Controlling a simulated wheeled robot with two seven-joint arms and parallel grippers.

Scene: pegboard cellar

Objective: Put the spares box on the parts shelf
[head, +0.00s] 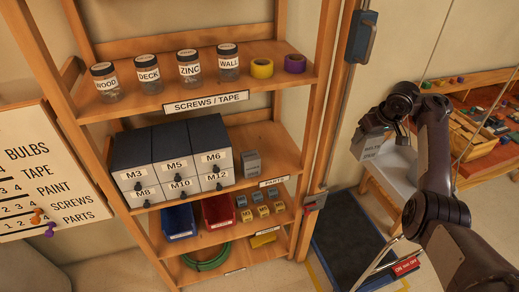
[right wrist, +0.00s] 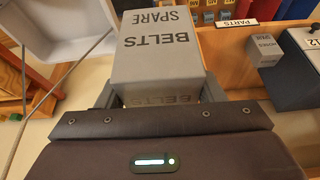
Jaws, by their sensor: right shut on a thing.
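The spares box is a grey box (head: 371,146) marked BELTS SPARE. My right gripper (head: 388,126) is shut on it and holds it in the air, to the right of the rack and outside it. The box also fills the upper middle of the right wrist view (right wrist: 160,45), between the fingers. The parts shelf (head: 282,168), with a PARTS label, is the rack's middle level. It carries grey drawer units (head: 168,158) at left and a smaller grey box (head: 251,163). Shelf room shows right of that smaller box. My left gripper is not in view.
The rack's right post (head: 318,110) and a metal upright with a blue handle (head: 361,38) stand between the box and the shelf. Jars and tape rolls (head: 262,68) fill the level above; bins (head: 178,221) sit below. A white surface (head: 395,168) lies under the held box.

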